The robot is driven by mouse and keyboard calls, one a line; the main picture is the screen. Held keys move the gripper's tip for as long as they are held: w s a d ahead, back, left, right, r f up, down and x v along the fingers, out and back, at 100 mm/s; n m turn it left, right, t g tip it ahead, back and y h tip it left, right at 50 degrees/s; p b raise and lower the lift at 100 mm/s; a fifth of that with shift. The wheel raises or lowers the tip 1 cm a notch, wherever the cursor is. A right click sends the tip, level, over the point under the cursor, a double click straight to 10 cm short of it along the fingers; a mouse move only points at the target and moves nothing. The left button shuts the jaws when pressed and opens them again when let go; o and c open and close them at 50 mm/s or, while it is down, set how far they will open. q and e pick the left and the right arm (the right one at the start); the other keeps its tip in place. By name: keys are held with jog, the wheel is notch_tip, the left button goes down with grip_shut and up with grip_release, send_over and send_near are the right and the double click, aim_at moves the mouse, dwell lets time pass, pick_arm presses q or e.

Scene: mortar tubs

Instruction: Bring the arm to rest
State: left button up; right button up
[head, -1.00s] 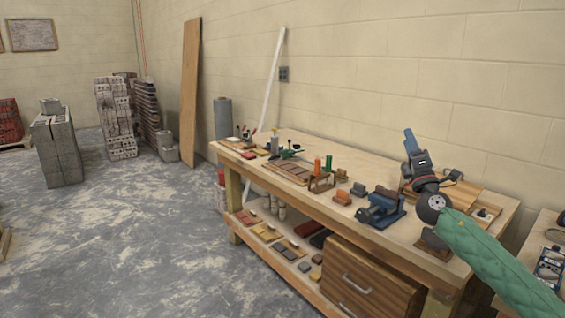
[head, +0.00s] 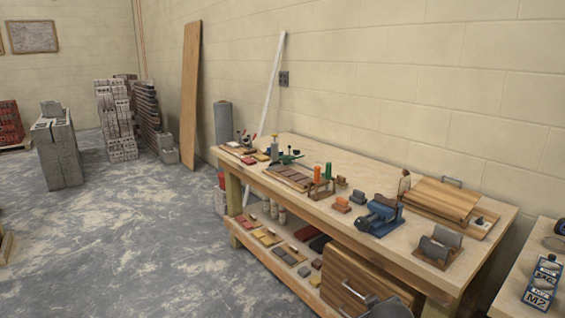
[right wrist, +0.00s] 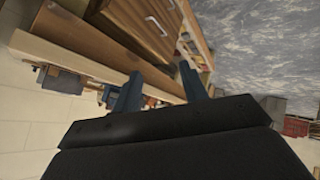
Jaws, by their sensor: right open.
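My right gripper shows in the right wrist view (right wrist: 160,92), with its two blue-grey fingers apart and nothing seen between them. The wooden drawer unit (right wrist: 140,22) and the bench edge lie beyond the fingers. In the head view the right gripper is not clearly seen; only a dark grey piece, likely part of my right arm, shows at the bottom edge in front of the drawers. My left gripper is in neither view.
The workbench (head: 345,163) holds a blue vise (head: 379,216), a wooden board with a handle (head: 440,198), a grey-topped stand (head: 438,247) and small bricks. Another table (head: 510,290) stands at the right.

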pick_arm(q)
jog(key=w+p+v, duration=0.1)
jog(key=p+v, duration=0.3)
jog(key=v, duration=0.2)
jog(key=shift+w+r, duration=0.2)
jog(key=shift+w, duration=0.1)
pick_arm(e)
jog(key=s+a+f+g+y, duration=0.1)
jog(key=s+f, duration=0.4)
jog(key=s, duration=0.6)
jog(key=s+a+f+m+g+y, duration=0.1)
jog(key=s+a+f+g, duration=0.2)
jog(key=s, duration=0.7)
jog(key=s+a+f+m+g+y, duration=0.1)
jog(key=s+a+f+g, duration=0.2)
jog(key=s+f, duration=0.6)
jog(key=shift+s+a+f+y, duration=0.25)
jog(key=shift+s+a+y, duration=0.05)
jog(key=shift+s+a, duration=0.95)
jog(key=shift+s, duration=0.1)
